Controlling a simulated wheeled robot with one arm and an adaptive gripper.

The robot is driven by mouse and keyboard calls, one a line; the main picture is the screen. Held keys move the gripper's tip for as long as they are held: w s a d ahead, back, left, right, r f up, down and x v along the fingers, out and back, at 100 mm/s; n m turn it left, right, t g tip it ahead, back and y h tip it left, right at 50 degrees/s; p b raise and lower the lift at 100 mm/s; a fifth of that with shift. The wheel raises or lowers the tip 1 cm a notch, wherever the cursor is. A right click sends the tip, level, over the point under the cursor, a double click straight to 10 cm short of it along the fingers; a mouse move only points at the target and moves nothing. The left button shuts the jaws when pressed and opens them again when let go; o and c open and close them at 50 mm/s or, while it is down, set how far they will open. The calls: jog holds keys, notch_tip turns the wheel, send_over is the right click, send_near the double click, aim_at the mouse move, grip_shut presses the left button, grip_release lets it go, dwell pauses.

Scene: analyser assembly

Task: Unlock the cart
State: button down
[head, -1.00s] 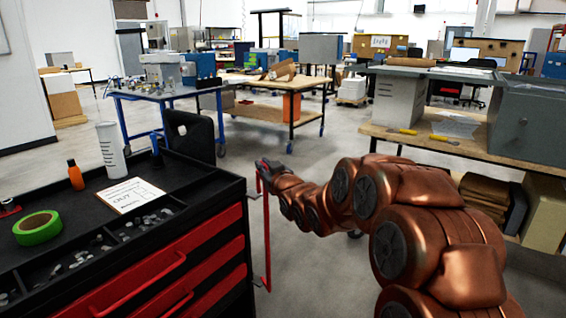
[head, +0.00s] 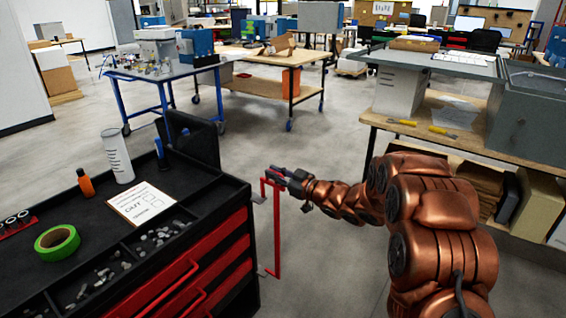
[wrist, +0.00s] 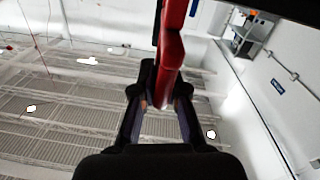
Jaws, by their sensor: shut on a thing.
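The cart is a black-topped tool cabinet with red drawers (head: 205,280) at the lower left of the head view. A red upright bar (head: 276,235) stands at its right-hand side, with brackets joining it near the top and bottom. My gripper (head: 277,175) is at the top of this bar, at about the height of the cart top. In the wrist view, the two black fingers of my gripper (wrist: 166,90) are closed around the red bar (wrist: 171,55). The exact contact is small in the head view.
On the cart lie green tape (head: 57,242), an orange bottle (head: 86,184), a white cup (head: 117,156) and a clipboard (head: 141,203). A blue-framed table (head: 165,98) and a workbench (head: 440,115) stand beyond. Open floor lies between.

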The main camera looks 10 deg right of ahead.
jog(key=shift+w+r+n+g+y+p, duration=0.25)
jog(key=shift+n+g+y+p, duration=0.3)
jog(key=shift+p, duration=0.3)
jog(key=c, duration=1.4)
grip_release()
jog(key=shift+o, duration=1)
jog(key=shift+f, duration=0.15)
jog(key=shift+d, duration=0.1)
jog(key=v, duration=1.2)
